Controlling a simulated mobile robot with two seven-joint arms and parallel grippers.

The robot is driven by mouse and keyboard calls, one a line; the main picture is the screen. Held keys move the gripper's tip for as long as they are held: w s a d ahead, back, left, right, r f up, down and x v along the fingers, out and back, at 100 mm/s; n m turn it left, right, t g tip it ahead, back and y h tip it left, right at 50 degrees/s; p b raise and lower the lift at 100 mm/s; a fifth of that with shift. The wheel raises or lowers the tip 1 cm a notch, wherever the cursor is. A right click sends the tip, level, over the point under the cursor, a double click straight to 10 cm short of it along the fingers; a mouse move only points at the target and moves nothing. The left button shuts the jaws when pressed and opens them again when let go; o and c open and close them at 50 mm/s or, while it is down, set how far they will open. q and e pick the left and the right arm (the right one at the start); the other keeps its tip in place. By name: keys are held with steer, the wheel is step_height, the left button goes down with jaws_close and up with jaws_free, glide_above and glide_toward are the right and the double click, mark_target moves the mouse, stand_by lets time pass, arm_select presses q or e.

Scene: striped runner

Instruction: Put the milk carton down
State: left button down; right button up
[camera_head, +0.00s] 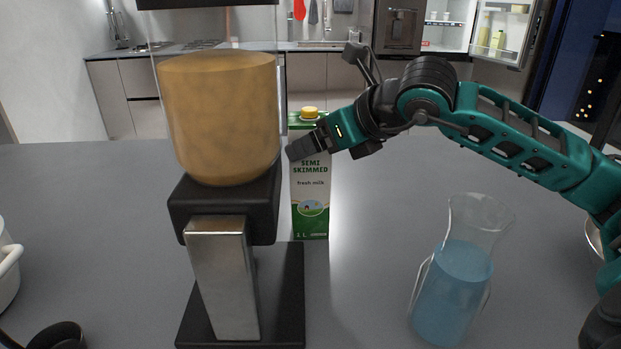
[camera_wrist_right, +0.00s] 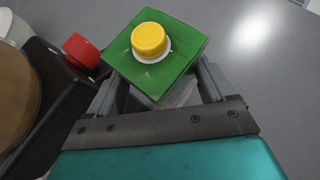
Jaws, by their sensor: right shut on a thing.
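The milk carton (camera_head: 311,200) is upright, green and white with a yellow cap, behind and to the right of the dispenser in the head view. The wrist view shows its green top and yellow cap (camera_wrist_right: 149,40) from above. My right gripper (camera_head: 302,147) comes in from the right and is shut on the upper part of the carton. In the wrist view its two fingers (camera_wrist_right: 160,92) lie on either side of the carton. The carton's base looks at or close to the grey counter; I cannot tell whether it touches. My left gripper is out of view.
A dispenser (camera_head: 222,120) with an amber container and black base stands just left of the carton. A glass jug of blue liquid (camera_head: 453,290) stands front right. A white pot (camera_head: 7,265) is at the left edge. The grey counter (camera_head: 400,190) is clear right of the carton.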

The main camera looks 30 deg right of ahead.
steer(key=c, duration=1)
steer(key=shift+o, duration=0.2)
steer(key=shift+r, duration=0.2)
step_height(320, 180, up, 20)
steer(key=p, duration=0.5)
steer(key=shift+f+p, duration=0.15)
steer(key=shift+p, duration=0.2)
steer(key=shift+a, duration=0.1)
